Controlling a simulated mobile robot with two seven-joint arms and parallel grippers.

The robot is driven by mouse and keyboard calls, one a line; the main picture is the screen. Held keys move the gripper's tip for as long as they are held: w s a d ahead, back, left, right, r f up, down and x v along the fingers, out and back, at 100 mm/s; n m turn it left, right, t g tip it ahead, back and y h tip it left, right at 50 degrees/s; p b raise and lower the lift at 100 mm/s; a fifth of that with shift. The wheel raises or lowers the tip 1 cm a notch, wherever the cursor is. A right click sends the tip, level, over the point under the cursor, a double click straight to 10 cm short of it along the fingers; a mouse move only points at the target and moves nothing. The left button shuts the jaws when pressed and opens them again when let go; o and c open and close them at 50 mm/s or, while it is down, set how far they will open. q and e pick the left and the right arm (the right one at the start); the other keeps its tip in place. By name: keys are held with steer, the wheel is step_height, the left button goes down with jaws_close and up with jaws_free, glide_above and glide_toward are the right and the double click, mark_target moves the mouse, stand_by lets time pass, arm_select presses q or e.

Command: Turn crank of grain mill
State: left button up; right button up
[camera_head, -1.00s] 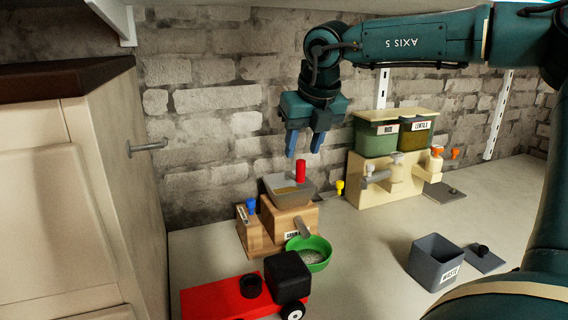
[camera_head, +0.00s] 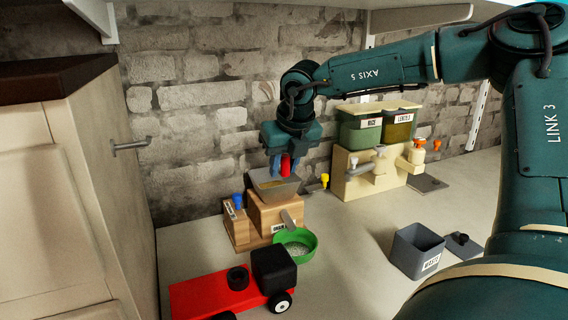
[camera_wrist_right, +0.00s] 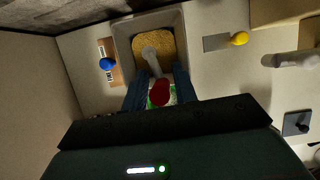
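The grain mill (camera_head: 277,218) is a wooden block with a grey hopper (camera_head: 262,189) of yellow grain on top. Its crank has a grey arm (camera_wrist_right: 152,60) over the hopper and an upright red handle (camera_head: 286,163). The handle also shows in the right wrist view (camera_wrist_right: 160,93). My right gripper (camera_head: 285,170) points down over the mill, with one blue finger on each side of the red handle. In the wrist view the fingers (camera_wrist_right: 160,90) stand apart, with gaps beside the handle, so it is open. My left gripper is not in view.
A green bowl (camera_head: 308,246) stands under the mill's spout. A red toy truck (camera_head: 205,295) is in front. A grey waste bin (camera_head: 415,253) stands right. A dispenser with green containers (camera_head: 357,135) stands behind right. A cabinet (camera_head: 60,200) closes the left side.

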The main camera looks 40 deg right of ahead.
jaws_close()
steer(key=shift+d+n, duration=0.25)
steer(key=shift+n, duration=0.15)
stand_by(0.5)
